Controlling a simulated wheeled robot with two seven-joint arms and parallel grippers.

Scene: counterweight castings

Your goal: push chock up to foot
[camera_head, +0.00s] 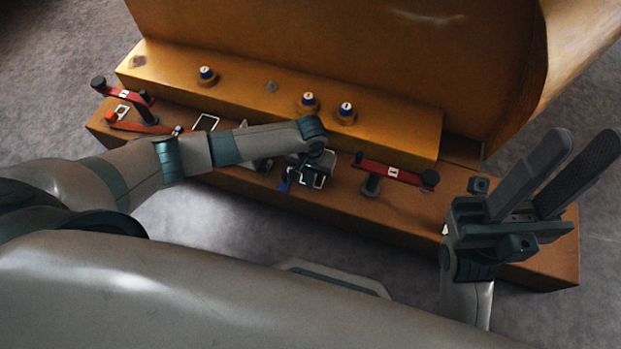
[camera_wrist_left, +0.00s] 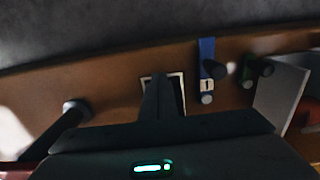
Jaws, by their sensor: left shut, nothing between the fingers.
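My left gripper (camera_head: 314,168) is shut and empty, low over the orange-brown ledge (camera_head: 345,199); its fingers (camera_wrist_left: 163,92) point at a white square outline (camera_wrist_left: 181,86) in the left wrist view. A blue strap with a tag reading 1 (camera_wrist_left: 207,62) lies beside it, apart from the fingers. A pale grey flat-sided piece (camera_wrist_left: 277,95), perhaps the chock, stands to the right there, partly cut off. It shows only partly behind my arm in the head view. I cannot tell which part is the foot. My right gripper (camera_head: 583,141) is open and empty, pointing up at the right.
A red handle (camera_head: 395,172) stands right of my left gripper, another (camera_head: 124,93) at the far left. Blue-capped knobs (camera_head: 308,101) sit on the upper step. The large yellow casting (camera_head: 340,50) rises behind. The ledge between the right handle and its right end is mostly clear.

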